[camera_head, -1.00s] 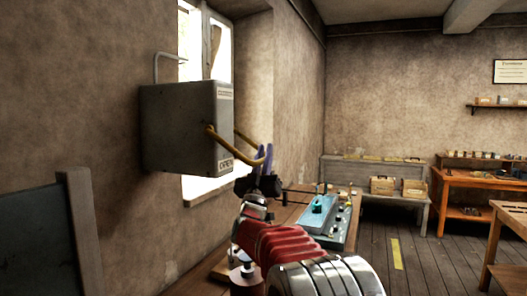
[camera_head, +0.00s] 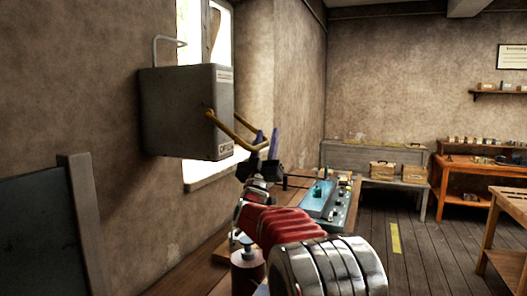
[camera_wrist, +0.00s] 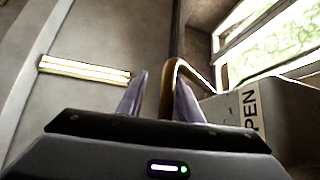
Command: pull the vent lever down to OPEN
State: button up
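The vent lever is a yellow bent bar (camera_head: 224,126) on the grey box (camera_head: 185,112) fixed to the left wall. It slopes down and out from its pivot on the box. A label reading OPEN (camera_head: 226,149) sits low on the box face; part of it shows in the wrist view (camera_wrist: 249,112). My gripper (camera_head: 267,143) is at the lever's outer end. In the wrist view, its two purple fingers (camera_wrist: 158,97) stand apart. The lever bar (camera_wrist: 168,82) is between them, close to the right finger, with a gap to the left one. Contact is unclear.
A bright window (camera_head: 193,170) is behind the box. Below my gripper, a bench holds a teal device (camera_head: 319,201). A dark panel with a grey post (camera_head: 82,220) stands at lower left. Benches with boxes (camera_head: 381,169) line the far wall; open floor lies at right.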

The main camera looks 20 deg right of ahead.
jog(key=v, duration=1.3)
jog(key=shift+s+f, duration=0.25)
jog(key=shift+f, duration=0.05)
jog(key=shift+w+a+y, duration=0.1)
jog(key=shift+a+y, duration=0.1)
jog(key=shift+y, duration=0.3)
jog(key=s+a+f+n+g+y, duration=0.65)
jog(key=s+a+f+y, duration=0.55)
jog(key=y, duration=0.3)
jog(key=s+f+m+g, duration=0.1)
jog(key=s+f+g, duration=0.3)
jog(key=s, duration=0.9)
jog(key=s+f+g, duration=0.5)
jog(key=s+f, duration=0.5)
jog(key=s, duration=0.3)
jog(key=shift+a+m, duration=0.35)
jog(key=shift+f, duration=0.1)
